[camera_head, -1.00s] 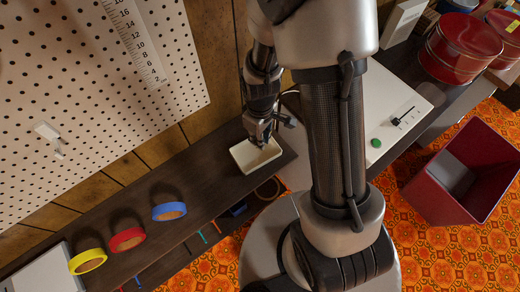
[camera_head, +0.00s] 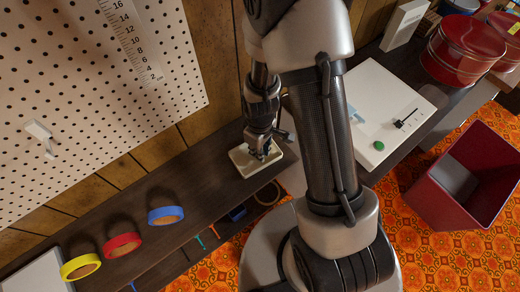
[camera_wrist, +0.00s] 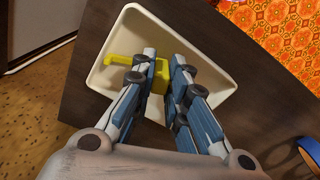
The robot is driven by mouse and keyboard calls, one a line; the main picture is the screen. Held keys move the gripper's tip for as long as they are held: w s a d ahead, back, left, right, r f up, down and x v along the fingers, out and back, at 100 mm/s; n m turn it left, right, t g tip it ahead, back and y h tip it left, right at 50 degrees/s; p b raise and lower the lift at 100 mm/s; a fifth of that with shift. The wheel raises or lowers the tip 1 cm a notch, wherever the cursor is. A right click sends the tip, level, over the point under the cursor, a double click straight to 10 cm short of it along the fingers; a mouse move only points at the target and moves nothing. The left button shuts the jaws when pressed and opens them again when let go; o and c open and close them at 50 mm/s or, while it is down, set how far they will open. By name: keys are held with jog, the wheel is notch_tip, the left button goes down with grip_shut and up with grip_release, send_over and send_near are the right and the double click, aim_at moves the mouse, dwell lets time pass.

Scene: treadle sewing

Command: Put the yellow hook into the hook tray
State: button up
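The hook tray (camera_head: 240,163) is a shallow cream tray on the dark bench top; its rim also shows in the wrist view (camera_wrist: 101,83). The yellow hook (camera_wrist: 122,60) is inside the tray outline in the wrist view, with its arm pointing left and its block between my fingertips. My gripper (camera_wrist: 163,68) points down into the tray and its fingers close on the block from both sides. In the head view my gripper (camera_head: 259,150) is low over the tray and hides the hook. Whether the hook touches the tray floor cannot be told.
Blue (camera_head: 166,215), red (camera_head: 122,245) and yellow (camera_head: 80,267) tape rolls lie on the bench at left. A pegboard (camera_head: 90,100) with a pale hook (camera_head: 40,136) stands behind. A white panel (camera_head: 380,105), red tins (camera_head: 462,50) and a red bin (camera_head: 465,180) are at right.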

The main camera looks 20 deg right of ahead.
jog(key=o, duration=0.4)
jog(key=shift+r, duration=0.15)
notch_tip(320, 180, up, 26)
jog(key=s+m+t+p, duration=0.2)
jog(key=s+m+p, duration=0.1)
jog(key=p, duration=0.2)
jog(key=s+r+m+t, duration=0.2)
jog(key=s+r+m, duration=0.2)
jog(key=s+r, duration=0.6)
jog(key=shift+s+r+t, duration=0.3)
jog(key=shift+s+r, duration=0.05)
jog(key=shift+s, duration=0.2)
